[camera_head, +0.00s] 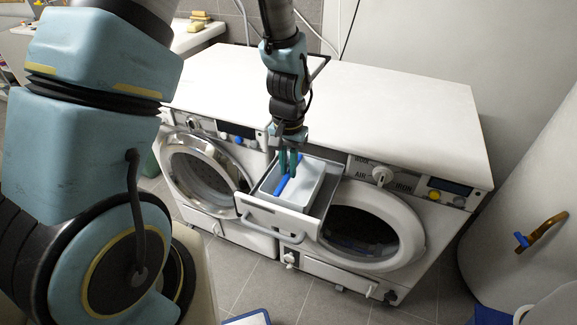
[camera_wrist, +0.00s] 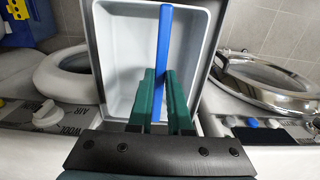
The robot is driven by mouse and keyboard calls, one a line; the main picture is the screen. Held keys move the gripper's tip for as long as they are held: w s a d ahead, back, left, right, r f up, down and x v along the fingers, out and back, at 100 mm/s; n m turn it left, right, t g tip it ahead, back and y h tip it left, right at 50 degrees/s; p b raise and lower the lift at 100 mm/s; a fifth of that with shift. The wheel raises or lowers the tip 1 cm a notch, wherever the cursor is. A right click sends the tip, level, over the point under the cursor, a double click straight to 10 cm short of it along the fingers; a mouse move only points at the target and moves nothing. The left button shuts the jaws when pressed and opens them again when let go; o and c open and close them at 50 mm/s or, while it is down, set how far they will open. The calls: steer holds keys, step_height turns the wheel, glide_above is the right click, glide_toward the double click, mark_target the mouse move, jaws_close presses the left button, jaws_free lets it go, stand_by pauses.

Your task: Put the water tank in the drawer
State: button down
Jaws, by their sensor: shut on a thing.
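The water tank (camera_head: 310,183) is a white open box with a blue bar. In the head view it is at the drawer, within or just above its walls; I cannot tell if it rests on the bottom. The drawer (camera_head: 268,216) is pulled out from the front of the right machine and has a grey handle. My gripper (camera_head: 288,172) points down over it, with green fingers shut on the blue bar. In the wrist view, the tank (camera_wrist: 128,55) lies beyond my gripper (camera_wrist: 162,75), the blue bar (camera_wrist: 164,38) running between the fingers.
A white machine with a chrome round door (camera_head: 200,172) stands at left, another with a white round door (camera_head: 372,228) at right. A white top (camera_head: 370,95) covers both. A white cylinder (camera_head: 530,215) with a copper pipe stands at right. Grey floor lies in front.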

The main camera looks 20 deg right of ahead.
mark_target(288, 173)
steer(key=shift+f, duration=0.25)
steer(key=shift+f, duration=0.15)
steer(key=c, duration=0.8)
jaws_free()
steer(key=shift+c, duration=0.2)
step_height(288, 173, up, 12)
steer(key=b, duration=0.2)
steer(key=w+a+r+n+t, duration=0.1)
steer(key=a+n, duration=0.6)
steer(key=a, duration=1.8)
steer(key=shift+a+r+t, duration=0.2)
steer(key=shift+r+t, duration=0.1)
steer(key=shift+r, duration=0.25)
